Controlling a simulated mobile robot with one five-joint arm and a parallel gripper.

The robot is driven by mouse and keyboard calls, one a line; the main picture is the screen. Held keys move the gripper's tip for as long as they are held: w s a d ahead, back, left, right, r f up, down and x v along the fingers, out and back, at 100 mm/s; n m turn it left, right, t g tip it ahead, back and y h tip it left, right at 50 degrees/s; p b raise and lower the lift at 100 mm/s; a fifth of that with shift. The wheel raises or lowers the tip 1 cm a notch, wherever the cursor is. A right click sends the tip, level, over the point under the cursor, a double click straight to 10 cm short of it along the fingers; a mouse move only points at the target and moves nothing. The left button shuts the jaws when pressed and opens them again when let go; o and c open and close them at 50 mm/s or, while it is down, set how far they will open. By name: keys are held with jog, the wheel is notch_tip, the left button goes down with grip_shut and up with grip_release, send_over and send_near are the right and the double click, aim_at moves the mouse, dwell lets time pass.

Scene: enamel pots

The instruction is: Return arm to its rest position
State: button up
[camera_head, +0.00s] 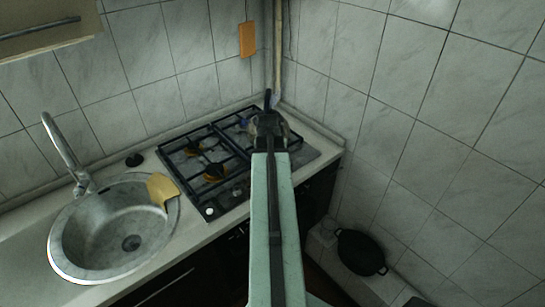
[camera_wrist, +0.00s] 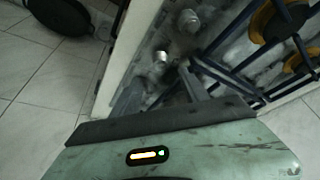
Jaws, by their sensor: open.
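My gripper (camera_head: 268,108) is at the end of my pale green arm, which reaches forward from the bottom of the head view. It is over the right part of the gas stove (camera_head: 305,156). In the wrist view my gripper (camera_wrist: 163,90) has its two grey fingers apart, with nothing seen between them. Below them are the metal stove top, its knobs (camera_wrist: 188,20) and dark grate bars. The arm hides part of the stove in the head view.
A black pan (camera_head: 360,252) sits low at the right. Tiled walls close in behind and right. An orange board (camera_head: 247,39) hangs at the back.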

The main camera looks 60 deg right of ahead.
jog(key=shift+f, duration=0.1)
